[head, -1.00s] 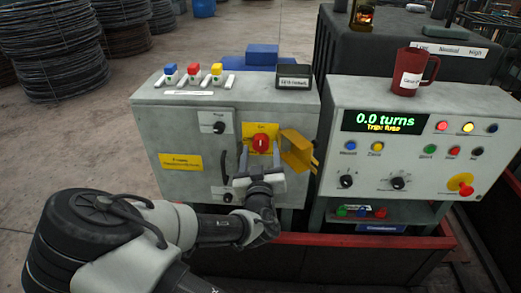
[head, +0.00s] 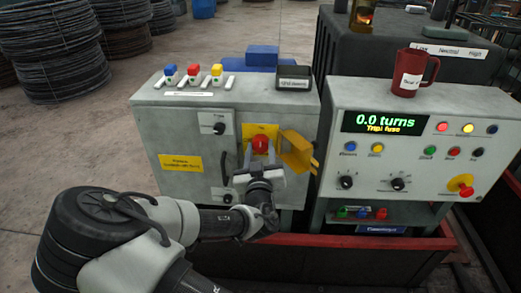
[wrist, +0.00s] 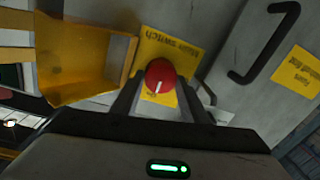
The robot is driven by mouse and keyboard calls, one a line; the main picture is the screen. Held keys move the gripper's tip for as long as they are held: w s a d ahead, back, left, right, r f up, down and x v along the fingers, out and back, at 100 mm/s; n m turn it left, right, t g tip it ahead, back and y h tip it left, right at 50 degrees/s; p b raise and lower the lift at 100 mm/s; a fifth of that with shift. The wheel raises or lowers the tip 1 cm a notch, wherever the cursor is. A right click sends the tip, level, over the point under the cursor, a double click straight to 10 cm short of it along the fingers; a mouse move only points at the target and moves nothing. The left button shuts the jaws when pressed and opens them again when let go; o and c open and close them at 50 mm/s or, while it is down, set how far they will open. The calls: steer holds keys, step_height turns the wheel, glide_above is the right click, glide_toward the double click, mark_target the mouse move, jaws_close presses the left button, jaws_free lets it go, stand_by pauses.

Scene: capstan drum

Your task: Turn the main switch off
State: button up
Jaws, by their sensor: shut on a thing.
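The main switch is a red round knob (head: 260,143) on a yellow plate (head: 273,131) on the front of the left grey cabinet. In the wrist view the knob (wrist: 160,75) has a white pointer mark, and its plate reads "Main switch". My gripper (head: 261,158) reaches the knob from the front. In the wrist view my gripper (wrist: 160,90) has its fingers on either side of the knob, shut on it. The yellow cover (head: 297,151) hangs open to the right of the switch. The lower part of the knob is partly hidden by my gripper in the head view.
A black handle (wrist: 264,42) is on the cabinet front beside the switch. The right-hand console (head: 410,160) has a display reading "0.0 turns" and a line that looks like "Trip! fuse". A red mug (head: 412,75) stands on it. A red rail (head: 330,240) runs below.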

steer(key=n, duration=0.4)
steer(key=shift+a+p, duration=0.1)
steer(key=shift+p, duration=0.2)
steer(key=n, duration=0.4)
steer(key=shift+g+p, duration=0.3)
steer(key=shift+p, duration=0.05)
steer(key=n+h, duration=0.1)
steer(key=n, duration=0.3)
steer(key=shift+a+f+n, duration=0.1)
steer(key=shift+f+n, duration=0.05)
steer(key=shift+n, duration=0.25)
steer(key=n, duration=0.4)
steer(key=o, duration=1.1)
steer(key=shift+c, duration=0.2)
